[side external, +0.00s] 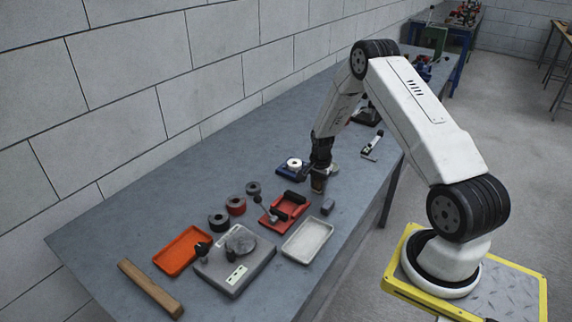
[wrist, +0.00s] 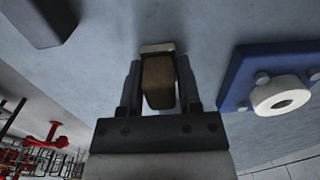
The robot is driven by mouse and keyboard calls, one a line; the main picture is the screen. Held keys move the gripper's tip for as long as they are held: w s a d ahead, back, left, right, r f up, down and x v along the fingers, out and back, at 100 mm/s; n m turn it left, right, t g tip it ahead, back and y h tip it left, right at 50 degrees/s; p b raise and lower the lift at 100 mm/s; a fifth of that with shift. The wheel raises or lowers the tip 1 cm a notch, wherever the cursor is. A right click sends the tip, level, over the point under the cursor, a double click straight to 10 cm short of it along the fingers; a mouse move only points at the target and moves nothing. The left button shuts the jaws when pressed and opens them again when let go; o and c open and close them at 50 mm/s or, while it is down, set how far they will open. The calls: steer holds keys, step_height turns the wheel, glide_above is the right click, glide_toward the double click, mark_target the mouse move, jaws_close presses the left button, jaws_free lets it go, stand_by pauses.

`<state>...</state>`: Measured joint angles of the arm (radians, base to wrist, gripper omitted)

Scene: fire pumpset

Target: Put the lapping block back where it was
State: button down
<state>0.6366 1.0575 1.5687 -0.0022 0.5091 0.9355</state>
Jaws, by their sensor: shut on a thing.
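My gripper (side external: 319,186) reaches down over the middle of the bench, just right of the blue base. In the wrist view my gripper (wrist: 159,90) is shut on a small brown block with a pale end plate (wrist: 158,75), which looks to be the lapping block. The block is between the two dark fingers, its pale end pointing away from the palm. In the side view only a bit of the block (side external: 318,187) shows low at the fingertips. I cannot tell whether it touches the bench.
A blue base with a white ring (side external: 292,164) stands close by, also in the wrist view (wrist: 245,80). Bare bench (side external: 235,160) lies towards the wall.

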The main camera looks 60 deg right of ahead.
mark_target(319, 179)
steer(key=shift+f, duration=0.1)
steer(key=shift+c, duration=1.4)
jaws_free()
step_height(319, 179, up, 12)
steer(key=shift+a, duration=0.15)
